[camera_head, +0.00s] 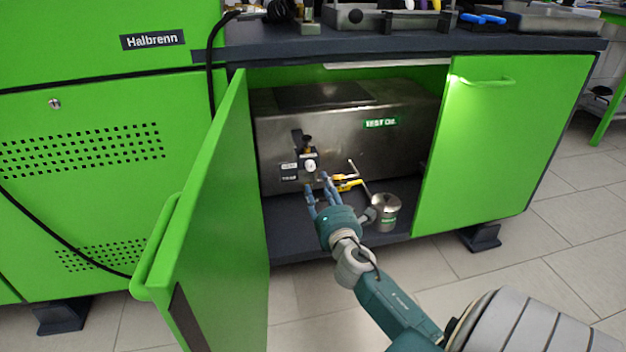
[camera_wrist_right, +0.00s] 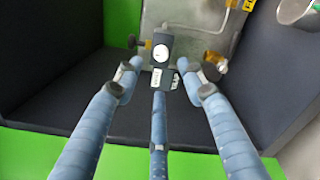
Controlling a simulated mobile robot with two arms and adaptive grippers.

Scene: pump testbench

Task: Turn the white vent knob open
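The white vent knob (camera_head: 310,166) is on the front of a grey metal tank (camera_head: 390,150) inside the open green cabinet. In the right wrist view the white knob (camera_wrist_right: 161,53) is a round white disc on a dark fitting, just beyond the fingertips. My right gripper (camera_head: 317,184) reaches into the cabinet from the front, just below the knob. In the wrist view its blue fingers (camera_wrist_right: 166,72) are spread on both sides of the fitting, with a third finger below. I see nothing held between them. My left gripper is not in view.
The open left cabinet door (camera_head: 215,220) stands out toward me, left of my right arm. The right door (camera_head: 500,150) stands at the opening's other side. A yellow-handled part (camera_head: 348,184) and a metal can (camera_head: 385,213) are right of the gripper.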

